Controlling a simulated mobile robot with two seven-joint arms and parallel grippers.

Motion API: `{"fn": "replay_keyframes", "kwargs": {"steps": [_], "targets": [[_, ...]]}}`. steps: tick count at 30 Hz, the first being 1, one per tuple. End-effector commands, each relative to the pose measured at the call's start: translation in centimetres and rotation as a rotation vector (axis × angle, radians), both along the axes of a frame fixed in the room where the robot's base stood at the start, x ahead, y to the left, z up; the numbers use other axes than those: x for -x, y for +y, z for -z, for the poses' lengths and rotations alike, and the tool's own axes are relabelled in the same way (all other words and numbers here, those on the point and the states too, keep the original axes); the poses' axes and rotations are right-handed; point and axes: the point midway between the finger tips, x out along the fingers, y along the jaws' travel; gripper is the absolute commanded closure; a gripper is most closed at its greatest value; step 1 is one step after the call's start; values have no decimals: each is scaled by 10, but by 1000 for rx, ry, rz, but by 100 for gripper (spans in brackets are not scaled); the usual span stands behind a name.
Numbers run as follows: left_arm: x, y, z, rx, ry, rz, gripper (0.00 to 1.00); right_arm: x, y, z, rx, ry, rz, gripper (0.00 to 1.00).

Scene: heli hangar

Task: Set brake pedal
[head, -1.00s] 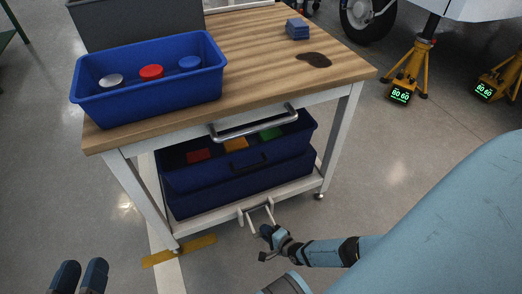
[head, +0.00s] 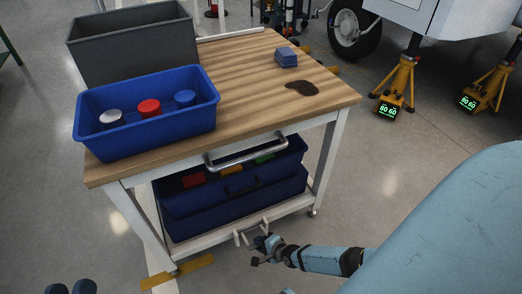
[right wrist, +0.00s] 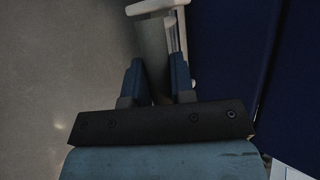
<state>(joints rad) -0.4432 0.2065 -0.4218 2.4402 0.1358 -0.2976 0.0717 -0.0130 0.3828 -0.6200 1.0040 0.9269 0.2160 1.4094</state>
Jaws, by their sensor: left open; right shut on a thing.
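The brake pedal (head: 246,231) is a pale metal loop at the lower front edge of the wooden-topped cart (head: 230,222). My right gripper (head: 268,242) is at the pedal's right side, close to the floor. In the right wrist view its two blue fingers (right wrist: 158,82) are shut around a pale bar of the pedal (right wrist: 152,45). My left gripper (head: 70,288) shows only as dark fingertips at the bottom left edge, open, empty and away from the cart.
A blue bin (head: 150,143) with several coloured caps and a grey bin (head: 130,45) stand on the worktop (head: 235,90). Blue sponges (head: 287,57) and a dark stain (head: 302,88) are at the right. Yellow jacks (head: 398,85) stand beyond. A yellow floor strip (head: 178,273) lies near the left leg.

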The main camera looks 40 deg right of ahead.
Motion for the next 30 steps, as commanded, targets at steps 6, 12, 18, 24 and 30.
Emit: {"fn": "replay_keyframes", "kwargs": {"steps": [6,12,18,24,30], "targets": [[0,0,-1,1,0,0,57,-3,-1,-3,0,-7,1,100],[0,0,-1,1,0,0,57,-4,-1,-4,0,-8,1,100],[0,0,0,1,0,0,57,-3,-1,-3,0,-6,1,52],[0,0,0,1,0,0,57,-2,0,-2,0,-4,1,52],[0,1,-13,8,-26,-8,57,13,-4,-14,-1,-2,1,52]]}}
